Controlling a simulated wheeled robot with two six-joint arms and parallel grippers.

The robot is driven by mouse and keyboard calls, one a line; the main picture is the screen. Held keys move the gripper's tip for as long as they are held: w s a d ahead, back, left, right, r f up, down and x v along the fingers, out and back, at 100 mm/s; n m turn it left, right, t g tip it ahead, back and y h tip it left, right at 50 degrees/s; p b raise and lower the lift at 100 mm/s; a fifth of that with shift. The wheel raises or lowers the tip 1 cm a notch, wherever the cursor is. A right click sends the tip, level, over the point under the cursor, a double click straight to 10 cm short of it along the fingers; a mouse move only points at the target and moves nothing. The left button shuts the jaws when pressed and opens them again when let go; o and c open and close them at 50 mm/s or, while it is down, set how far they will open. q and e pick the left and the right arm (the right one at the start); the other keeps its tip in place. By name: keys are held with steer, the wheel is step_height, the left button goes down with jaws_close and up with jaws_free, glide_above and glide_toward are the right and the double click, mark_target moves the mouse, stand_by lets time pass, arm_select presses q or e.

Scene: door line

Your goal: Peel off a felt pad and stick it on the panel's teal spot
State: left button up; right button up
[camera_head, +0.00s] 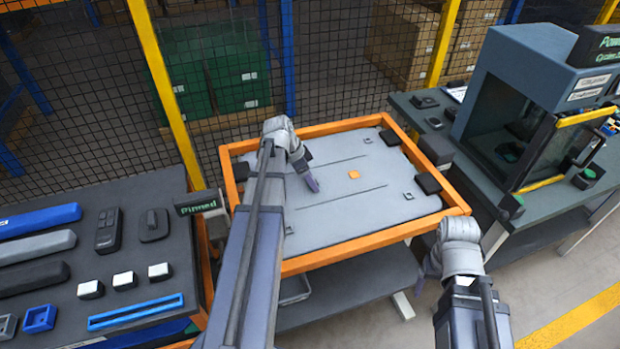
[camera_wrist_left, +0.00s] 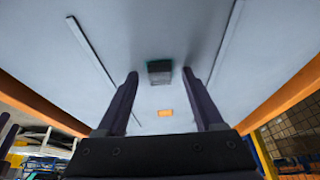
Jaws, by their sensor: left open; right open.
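The grey panel (camera_head: 330,215) lies in an orange frame in the middle of the head view. My left gripper (camera_head: 313,186) is over it, fingers pointing down. In the left wrist view, the left gripper (camera_wrist_left: 160,76) is open, with its two fingers apart. A small dark pad (camera_wrist_left: 159,77) shows between and beyond the fingertips, apart from both, and seems to lie on the panel. A thin teal edge (camera_wrist_left: 158,62) shows around it, seemingly the teal spot mostly covered. In the head view my left arm hides this place. My right gripper (camera_head: 430,273) is empty, right of the frame.
An orange square (camera_head: 354,174) marks the panel. Dark clamps (camera_head: 428,183) sit on the frame's edges. The left table holds several white-topped dark blocks (camera_head: 124,281), a blue tray (camera_head: 137,311) and long bars (camera_head: 38,247). A glazed machine (camera_head: 530,110) stands at the right.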

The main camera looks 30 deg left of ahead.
arm_select(q)
steer(key=p+v, duration=0.7)
steer(key=v, duration=0.1)
steer(key=shift+f, duration=0.15)
stand_by(0.9)
